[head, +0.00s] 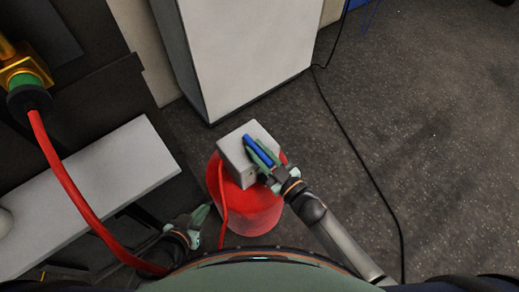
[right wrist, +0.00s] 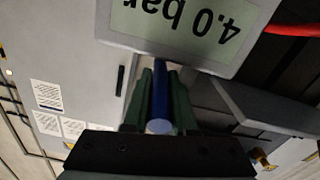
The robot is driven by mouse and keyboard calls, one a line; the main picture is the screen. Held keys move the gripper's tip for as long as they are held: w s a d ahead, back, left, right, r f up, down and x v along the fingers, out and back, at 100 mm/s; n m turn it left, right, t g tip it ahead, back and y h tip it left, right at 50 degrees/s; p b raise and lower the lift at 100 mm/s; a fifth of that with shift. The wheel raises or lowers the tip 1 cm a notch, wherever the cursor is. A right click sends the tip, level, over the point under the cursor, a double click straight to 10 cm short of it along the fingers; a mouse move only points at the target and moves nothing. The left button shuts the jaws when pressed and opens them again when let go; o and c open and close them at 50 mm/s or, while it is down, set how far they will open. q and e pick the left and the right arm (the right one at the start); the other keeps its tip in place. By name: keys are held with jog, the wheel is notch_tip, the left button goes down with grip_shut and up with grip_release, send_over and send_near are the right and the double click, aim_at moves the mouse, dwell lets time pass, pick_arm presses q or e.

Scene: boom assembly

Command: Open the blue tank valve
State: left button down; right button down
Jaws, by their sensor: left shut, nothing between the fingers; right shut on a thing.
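The blue valve handle (head: 251,143) is a bar lying across the top of a grey box (head: 234,158). The box sits on the red tank (head: 258,208) on the floor. My right gripper (head: 264,156) is shut on the blue handle. In the right wrist view the blue handle (right wrist: 160,100) runs between the green fingers, below the box's display (right wrist: 185,20), which reads 4.0 bar upside down. My left gripper (head: 202,213) is shut and empty, low at the left of the tank.
A red hose (head: 70,185) runs from a green and brass fitting (head: 24,80) at the left. A white cabinet (head: 240,50) stands behind the tank. A grey-white panel (head: 100,190) is at the left. A black cable (head: 350,140) crosses the open floor at the right.

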jog(key=shift+f, duration=0.1)
jog(key=c, duration=0.7)
grip_release()
jog(key=v, duration=1.2)
jog(key=shift+s+d+p, duration=0.2)
jog(key=shift+p, duration=0.15)
jog(key=s+d+m+g+h+p, duration=0.1)
jog(key=d+m+h+p, duration=0.1)
jog(key=d+h, duration=0.1)
jog(key=s+d+m+g+h+p, duration=0.2)
jog(key=d+m+p, duration=0.1)
jog(key=s+d+m+g+h+p, duration=0.2)
jog(key=d+h+p, duration=0.1)
jog(key=shift+m+h, duration=0.3)
jog(key=shift+m, duration=0.1)
